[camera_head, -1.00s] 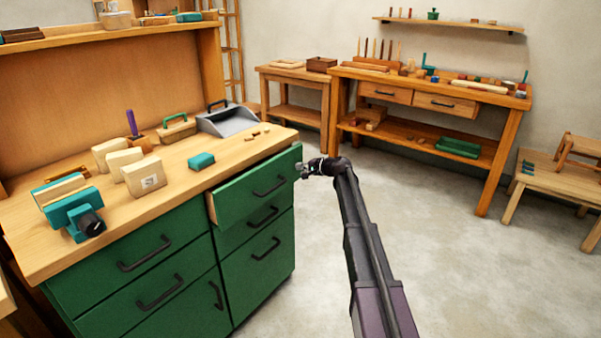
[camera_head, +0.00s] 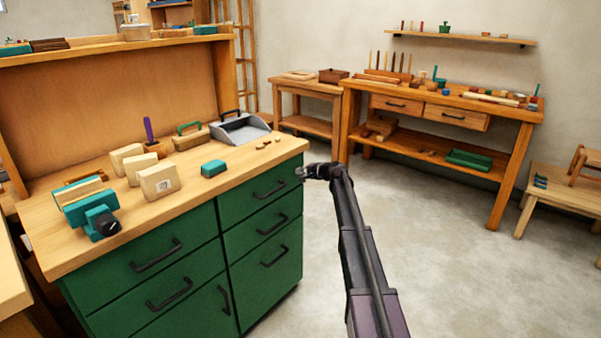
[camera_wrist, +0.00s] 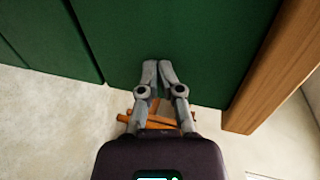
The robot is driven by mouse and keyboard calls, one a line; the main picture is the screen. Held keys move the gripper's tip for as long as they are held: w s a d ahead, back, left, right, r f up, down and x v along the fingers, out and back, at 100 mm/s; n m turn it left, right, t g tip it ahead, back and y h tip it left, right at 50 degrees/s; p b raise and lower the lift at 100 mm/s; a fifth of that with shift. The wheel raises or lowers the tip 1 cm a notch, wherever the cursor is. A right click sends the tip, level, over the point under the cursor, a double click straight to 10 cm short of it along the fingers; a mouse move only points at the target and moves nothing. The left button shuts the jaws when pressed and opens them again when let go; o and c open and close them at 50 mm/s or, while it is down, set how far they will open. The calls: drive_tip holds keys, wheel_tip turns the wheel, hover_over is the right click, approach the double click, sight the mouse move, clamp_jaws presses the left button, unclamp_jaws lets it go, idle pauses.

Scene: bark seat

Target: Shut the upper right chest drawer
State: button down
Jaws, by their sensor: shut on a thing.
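The chest's wooden top (camera_head: 195,195) carries a teal clamp-like tool (camera_head: 92,214), pale blocks (camera_head: 158,181), a teal block (camera_head: 214,168) and a grey dustpan (camera_head: 240,129). A workbench (camera_head: 440,108) stands at the back right. The floor (camera_head: 420,215) right of the chest is clear.

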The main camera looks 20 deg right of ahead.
drive_tip(key=shift+w, duration=0.15)
drive_tip(key=f+p+v, duration=0.1)
drive_tip(key=p+v, duration=0.2)
drive_tip(key=v, duration=1.1)
drive_tip(key=shift+s, duration=0.25)
